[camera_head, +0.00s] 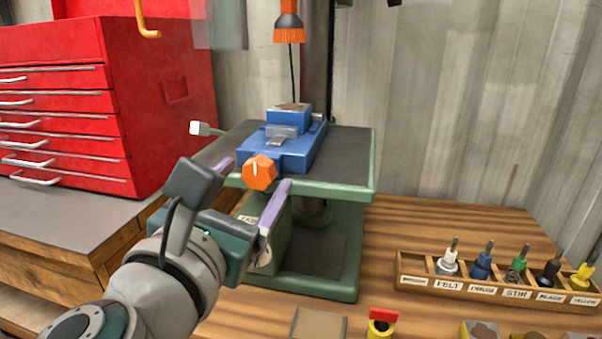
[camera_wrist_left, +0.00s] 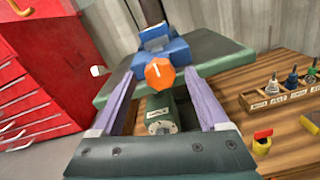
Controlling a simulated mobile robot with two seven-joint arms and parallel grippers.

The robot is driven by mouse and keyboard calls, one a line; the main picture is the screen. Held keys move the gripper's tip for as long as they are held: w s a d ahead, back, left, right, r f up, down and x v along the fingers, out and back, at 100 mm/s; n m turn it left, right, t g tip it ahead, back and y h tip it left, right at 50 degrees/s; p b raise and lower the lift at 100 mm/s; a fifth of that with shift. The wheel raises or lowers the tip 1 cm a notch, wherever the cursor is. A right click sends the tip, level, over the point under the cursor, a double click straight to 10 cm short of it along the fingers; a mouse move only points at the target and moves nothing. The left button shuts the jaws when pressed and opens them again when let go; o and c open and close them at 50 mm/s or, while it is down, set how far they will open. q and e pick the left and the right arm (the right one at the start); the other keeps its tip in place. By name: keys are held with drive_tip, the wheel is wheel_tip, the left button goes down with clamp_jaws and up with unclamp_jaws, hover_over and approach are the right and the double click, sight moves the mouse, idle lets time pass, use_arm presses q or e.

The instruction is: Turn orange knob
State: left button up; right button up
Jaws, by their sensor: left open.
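The orange knob (camera_head: 259,171) is faceted with a white mark near its top. It sits on the front end of a blue vise-like device (camera_head: 289,148) on a green stand with a dark top (camera_head: 352,159). My left gripper (camera_head: 256,176) is open, with its two purple fingers pointing towards the knob, one on each side. In the left wrist view the knob (camera_wrist_left: 159,73) shows between and just beyond the fingertips (camera_wrist_left: 160,77). I cannot see the fingers touching it. My right gripper is in neither view.
A red tool chest (camera_head: 150,90) stands at the left. An orange brush-like tool (camera_head: 288,28) hangs above the device. A labelled wooden rack (camera_head: 410,268) with several bits stands at the right. A yellow and red piece (camera_head: 380,328) is at the front.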

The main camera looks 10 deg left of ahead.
use_arm(q)
drive_tip(key=shift+w, duration=0.3)
clamp_jaws()
idle(0.5)
